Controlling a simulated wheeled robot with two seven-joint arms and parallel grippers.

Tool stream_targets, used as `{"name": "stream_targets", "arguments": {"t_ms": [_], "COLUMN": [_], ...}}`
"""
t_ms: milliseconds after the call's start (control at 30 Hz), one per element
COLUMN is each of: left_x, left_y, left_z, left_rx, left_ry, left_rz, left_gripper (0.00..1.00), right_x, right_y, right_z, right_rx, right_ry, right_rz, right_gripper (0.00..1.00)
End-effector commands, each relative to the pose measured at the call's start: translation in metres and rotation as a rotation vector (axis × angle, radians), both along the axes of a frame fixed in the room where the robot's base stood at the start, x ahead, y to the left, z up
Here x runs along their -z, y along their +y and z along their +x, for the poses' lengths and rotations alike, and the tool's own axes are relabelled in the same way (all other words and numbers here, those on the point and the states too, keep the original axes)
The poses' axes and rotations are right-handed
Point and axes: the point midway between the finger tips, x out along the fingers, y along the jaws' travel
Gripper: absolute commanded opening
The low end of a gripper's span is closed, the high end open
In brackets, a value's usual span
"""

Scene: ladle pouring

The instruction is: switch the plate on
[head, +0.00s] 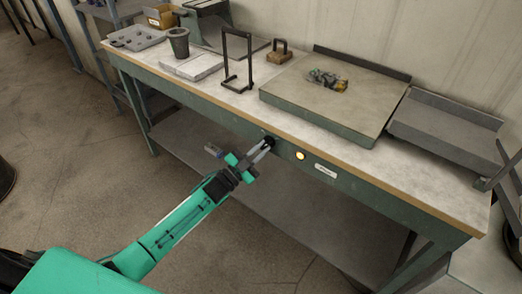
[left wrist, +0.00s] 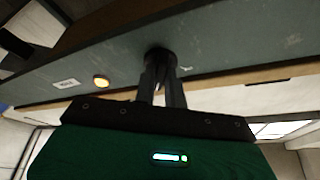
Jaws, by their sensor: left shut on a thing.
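The plate (head: 300,92) is a wide, flat, grey-green slab on the bench top. A dark round knob (head: 271,140) sits on the bench's green front panel below the plate. It also shows in the left wrist view (left wrist: 160,56). My left gripper (head: 265,147) is shut on the knob, its two fingers pointing at the panel and partly covering the knob. A round amber lamp (head: 300,156), right of the knob, looks lit. My right gripper is not in view.
A small cluttered item (head: 327,79) lies on the plate. A black wire stand (head: 237,62), a block with a handle (head: 279,52) and a dark cup (head: 179,42) stand left of it. A grey tray (head: 445,125) is at the right. A label (head: 326,170) is on the panel.

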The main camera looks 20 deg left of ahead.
Motion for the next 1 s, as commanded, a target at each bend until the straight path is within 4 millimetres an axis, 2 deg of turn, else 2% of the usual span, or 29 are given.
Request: {"name": "stream_targets", "arguments": {"t_ms": [400,1000], "left_x": [0.000,0.000], "left_y": [0.002,0.002], "left_z": [0.000,0.000], "left_rx": [-0.001,-0.001], "left_ry": [-0.067,-0.081], "left_rz": [0.199,0.234], "left_gripper": [0.00,0.00], "right_x": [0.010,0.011], "right_y": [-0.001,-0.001], "right_z": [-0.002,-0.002], "right_rx": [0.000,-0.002], "right_ry": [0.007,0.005], "right_rz": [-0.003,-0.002], "right_gripper": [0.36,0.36]}}
